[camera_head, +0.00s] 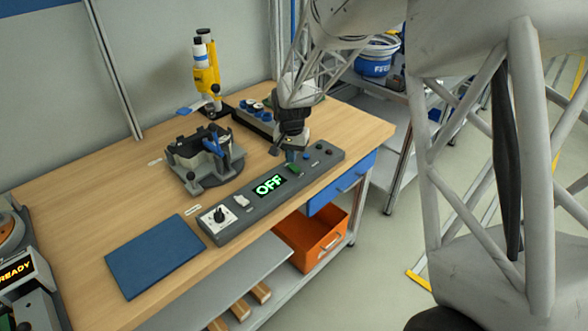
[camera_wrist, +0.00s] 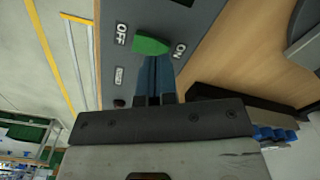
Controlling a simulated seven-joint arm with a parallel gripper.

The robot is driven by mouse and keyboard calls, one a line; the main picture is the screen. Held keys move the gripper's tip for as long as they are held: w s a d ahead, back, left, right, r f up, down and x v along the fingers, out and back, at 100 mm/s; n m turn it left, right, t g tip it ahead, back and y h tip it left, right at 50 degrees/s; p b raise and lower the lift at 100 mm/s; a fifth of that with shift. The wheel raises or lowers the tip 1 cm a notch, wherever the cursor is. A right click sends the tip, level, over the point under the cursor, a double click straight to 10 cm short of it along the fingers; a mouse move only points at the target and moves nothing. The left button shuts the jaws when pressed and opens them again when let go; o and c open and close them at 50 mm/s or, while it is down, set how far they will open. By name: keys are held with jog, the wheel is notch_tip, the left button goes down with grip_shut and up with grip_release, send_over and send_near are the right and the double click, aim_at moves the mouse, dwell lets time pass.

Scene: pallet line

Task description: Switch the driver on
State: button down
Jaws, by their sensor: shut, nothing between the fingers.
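The grey control panel (camera_head: 237,227) lies along the front edge of the wooden bench. Its display (camera_head: 269,186) reads OFF in green. In the wrist view a green switch (camera_wrist: 150,46) sits on the panel between an OFF label (camera_wrist: 121,34) and an ON label (camera_wrist: 180,49). My gripper (camera_head: 291,156) is over the right part of the panel, pointing down. In the wrist view its blue fingers (camera_wrist: 157,62) are shut and empty, with their tips right at the switch's edge. I cannot tell whether they touch it.
A black clamp fixture (camera_head: 204,158) stands left of my gripper, and a yellow tool on a stand (camera_head: 206,72) behind it. A blue mat (camera_head: 154,255) lies at the front left. An orange bin (camera_head: 312,240) is below the bench. Bare wood lies left of the fixture.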

jog(key=shift+f, duration=0.9)
dwell(0.7)
jog(key=shift+r, duration=3.55)
